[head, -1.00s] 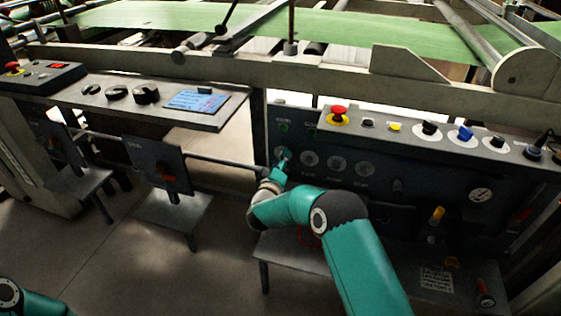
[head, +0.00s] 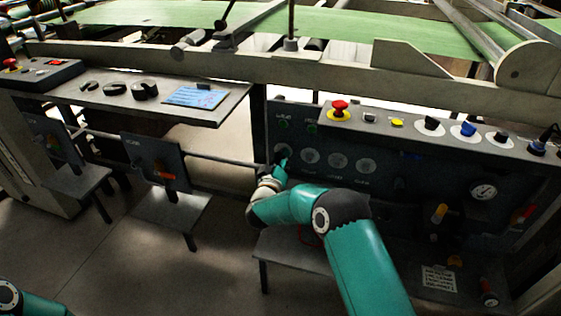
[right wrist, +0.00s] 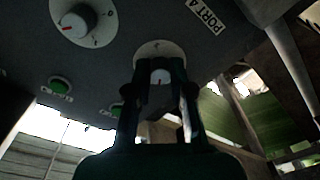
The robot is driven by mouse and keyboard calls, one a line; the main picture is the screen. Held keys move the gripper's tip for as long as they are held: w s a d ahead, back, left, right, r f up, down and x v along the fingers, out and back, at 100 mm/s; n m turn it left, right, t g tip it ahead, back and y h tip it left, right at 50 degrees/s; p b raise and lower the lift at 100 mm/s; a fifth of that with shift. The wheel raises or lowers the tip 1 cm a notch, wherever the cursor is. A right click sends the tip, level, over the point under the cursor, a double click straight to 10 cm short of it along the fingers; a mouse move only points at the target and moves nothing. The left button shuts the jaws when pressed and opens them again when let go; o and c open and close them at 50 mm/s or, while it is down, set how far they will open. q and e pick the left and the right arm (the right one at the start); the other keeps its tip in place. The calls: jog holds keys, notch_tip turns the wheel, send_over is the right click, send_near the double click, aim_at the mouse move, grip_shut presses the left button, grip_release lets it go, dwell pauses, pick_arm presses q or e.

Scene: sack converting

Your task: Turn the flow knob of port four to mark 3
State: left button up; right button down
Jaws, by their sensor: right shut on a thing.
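The port four flow knob sits on a round white dial (right wrist: 150,50) in the right wrist view, beside the PORT 4 label (right wrist: 205,14). My right gripper (right wrist: 161,92) is shut on this knob, with its fingers in front of the dial. The fingers hide most of the knob and dial, so I cannot read which mark it points to. In the head view my right gripper (head: 281,165) is at the leftmost dial (head: 283,151) of the row on the dark panel. My left gripper is out of view.
Another knob (right wrist: 76,22) on a white dial is close by in the right wrist view, with a green button (right wrist: 61,84). More dials (head: 338,160) run to the right in the head view. A red emergency button (head: 339,106) stands on the ledge above.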

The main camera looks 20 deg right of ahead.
jog(key=m+b, duration=0.5)
jog(key=m, duration=0.6)
jog(key=m+h+b, duration=0.1)
jog(key=m+b, duration=0.4)
jog(key=m, duration=0.6)
jog(key=m+g+b, duration=0.1)
jog(key=m+b, duration=0.4)
jog(key=m, duration=0.7)
jog(key=shift+w+a+f, duration=0.15)
jog(key=shift+a, duration=0.15)
jog(key=c, duration=1)
grip_release()
